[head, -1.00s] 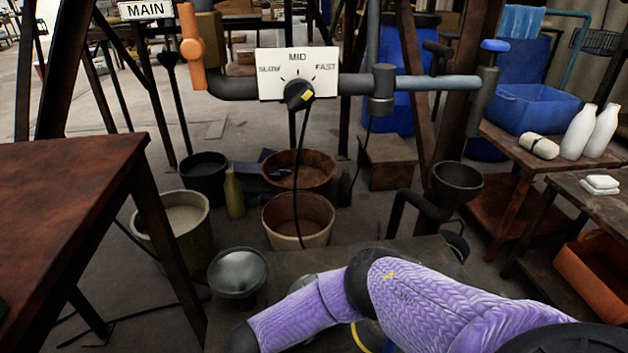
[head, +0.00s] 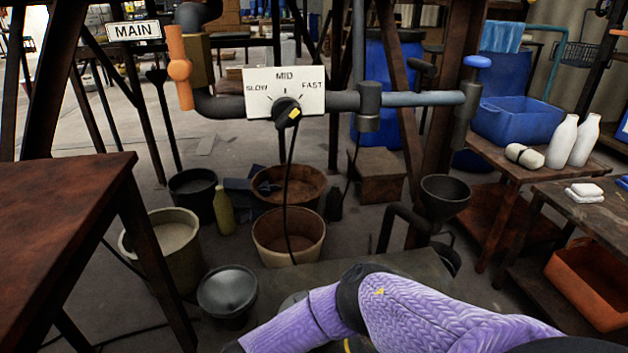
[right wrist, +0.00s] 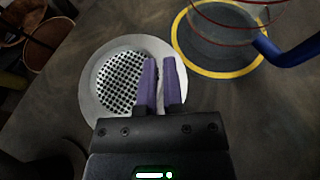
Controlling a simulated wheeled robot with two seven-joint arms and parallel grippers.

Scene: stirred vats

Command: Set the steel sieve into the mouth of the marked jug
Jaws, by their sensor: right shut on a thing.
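In the right wrist view the steel sieve (right wrist: 122,77) is a round perforated disc with a flat pale rim. My right gripper (right wrist: 160,62) has its two purple fingers at the sieve's right side, shut on its rim. I cannot tell whether the sieve touches the bench. To its right, what looks like a clear jug (right wrist: 236,3) shows red rings and a blue handle (right wrist: 285,48), cut off by the frame. It appears above a dark disc with a yellow ring (right wrist: 182,52). In the head view my purple right arm hides this area. My left gripper is out of view.
A grey bench top (head: 385,268) lies beyond my arm. A dark round bowl or funnel (head: 228,290) is left of it. A brown table (head: 60,215) stands at left. A pipe with a speed dial (head: 285,98) crosses above. Buckets (head: 288,236) stand on the floor behind.

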